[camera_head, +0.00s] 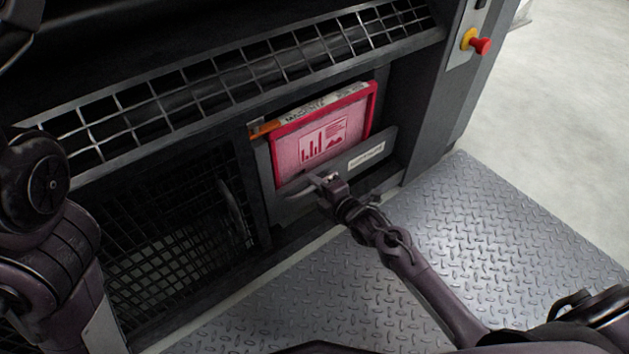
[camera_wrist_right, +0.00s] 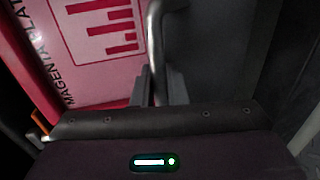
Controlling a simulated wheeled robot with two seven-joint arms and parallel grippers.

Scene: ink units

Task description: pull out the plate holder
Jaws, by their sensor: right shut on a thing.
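The plate holder (camera_head: 378,148) is a grey tray front with a small white label, set in an opening of the dark machine. A magenta-framed plate (camera_head: 322,139) with a printed bar chart stands tilted in it. It also shows in the right wrist view (camera_wrist_right: 100,45) beside the lettering "MAGENTA PLATE". My right gripper (camera_head: 325,183) is at the holder's front, shut on its handle. In the right wrist view the handle (camera_wrist_right: 155,45) is a curved metal bar running down between my fingers (camera_wrist_right: 159,88). My left arm enters at the left, but its gripper does not show.
A mesh guard (camera_head: 230,75) runs across above the opening. A mesh door (camera_head: 170,240) with a handle is to the left. A red knob (camera_head: 481,45) sticks out at upper right. The diamond-plate floor (camera_head: 500,240) in front is clear.

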